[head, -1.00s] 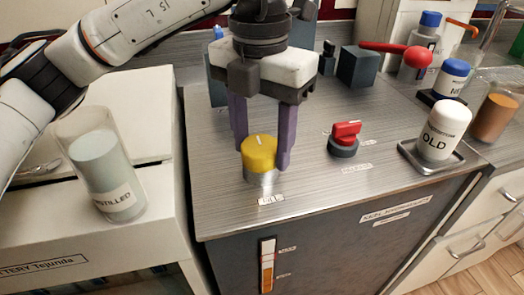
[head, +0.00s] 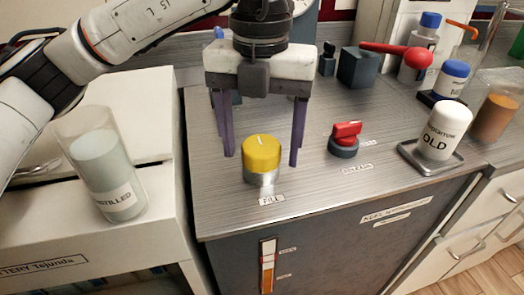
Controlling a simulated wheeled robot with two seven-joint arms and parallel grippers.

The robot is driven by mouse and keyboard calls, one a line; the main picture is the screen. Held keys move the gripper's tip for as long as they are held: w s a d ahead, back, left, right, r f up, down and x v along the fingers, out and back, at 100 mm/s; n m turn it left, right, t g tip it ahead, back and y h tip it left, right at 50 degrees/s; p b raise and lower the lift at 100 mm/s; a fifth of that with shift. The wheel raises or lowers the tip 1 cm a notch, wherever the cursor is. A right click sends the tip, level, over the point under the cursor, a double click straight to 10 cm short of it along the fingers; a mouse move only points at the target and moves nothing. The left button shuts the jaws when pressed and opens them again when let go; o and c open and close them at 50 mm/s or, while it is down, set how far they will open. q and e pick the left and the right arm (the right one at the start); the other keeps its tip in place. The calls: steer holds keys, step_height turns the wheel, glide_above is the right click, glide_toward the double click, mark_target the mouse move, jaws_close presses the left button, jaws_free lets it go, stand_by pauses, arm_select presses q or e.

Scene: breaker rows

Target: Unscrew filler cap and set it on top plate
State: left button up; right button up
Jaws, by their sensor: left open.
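The yellow filler cap (head: 261,153) sits on a short metal neck (head: 261,179) with a FILL label (head: 271,199) in front of it, near the front of the metal top plate (head: 330,200). A white line shows on the cap's top. My left gripper (head: 262,160) is open, with its purple fingers apart to the left and right of the cap. The fingertips look level with the cap in the picture; whether they touch it I cannot tell. My right gripper is not in view.
A red knob (head: 346,138) stands right of the cap. The white OLD container (head: 443,130) sits on a small tray (head: 430,162). A DISTILLED beaker (head: 105,175) stands left on a white cabinet. Plate around the cap is clear.

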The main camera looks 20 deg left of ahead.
arm_select(q)
steer(key=m, duration=0.4)
steer(key=shift+m, duration=0.3)
steer(key=m, duration=0.4)
steer(key=shift+m, duration=0.3)
steer(key=m, duration=0.4)
steer(key=shift+m, duration=0.3)
steer(key=m, duration=0.4)
